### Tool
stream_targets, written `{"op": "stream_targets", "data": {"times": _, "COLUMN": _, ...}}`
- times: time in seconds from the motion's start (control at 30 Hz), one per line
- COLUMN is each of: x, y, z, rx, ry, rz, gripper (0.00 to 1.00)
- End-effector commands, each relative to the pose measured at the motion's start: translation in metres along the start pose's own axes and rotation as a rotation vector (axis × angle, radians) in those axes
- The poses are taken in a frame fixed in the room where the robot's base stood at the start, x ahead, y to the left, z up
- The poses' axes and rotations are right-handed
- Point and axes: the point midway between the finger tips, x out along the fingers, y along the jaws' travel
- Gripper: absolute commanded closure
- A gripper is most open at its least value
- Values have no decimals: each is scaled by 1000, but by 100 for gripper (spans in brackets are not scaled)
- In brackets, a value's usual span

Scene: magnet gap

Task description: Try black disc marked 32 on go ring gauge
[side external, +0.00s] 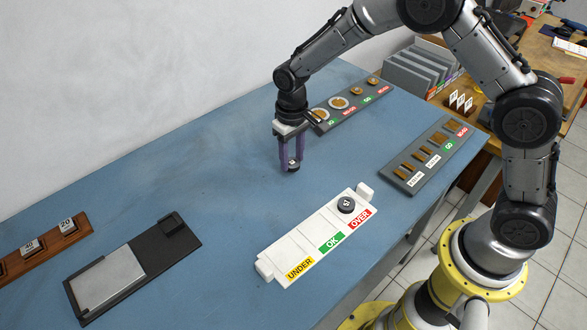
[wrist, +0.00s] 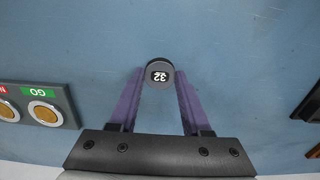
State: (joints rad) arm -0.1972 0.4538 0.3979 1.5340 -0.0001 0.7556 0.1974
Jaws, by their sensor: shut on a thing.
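The black disc marked 32 (wrist: 160,74) is between my gripper's purple fingertips in the wrist view, with its number facing the camera. In the side view my gripper (side external: 291,163) points down over the blue table, shut on the disc. The disc is low there; I cannot tell whether it touches the table. The grey ring gauge board (side external: 362,110) lies behind and right of the gripper, with several rings under GO and NO-GO labels. The nearest GO ring (wrist: 45,113) is at left in the wrist view, apart from the disc; my arm partly overlaps that end in the side view.
A white sorting tray (side external: 318,232) marked UNDER, OK and OVER holds another black disc (side external: 346,204) by OVER. A grey slot gauge board (side external: 430,152) lies right. A black fixture with a metal plate (side external: 110,281) and a wooden rack (side external: 50,245) lie left. The middle table is clear.

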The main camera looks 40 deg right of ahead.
Motion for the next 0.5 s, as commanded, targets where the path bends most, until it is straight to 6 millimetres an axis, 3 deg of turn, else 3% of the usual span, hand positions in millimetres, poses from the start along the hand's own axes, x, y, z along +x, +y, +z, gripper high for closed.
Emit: {"op": "stream_targets", "data": {"times": 0.5, "x": -32, "y": 0, "z": 0, "rx": 0, "ry": 0, "rz": 0, "gripper": 100}}
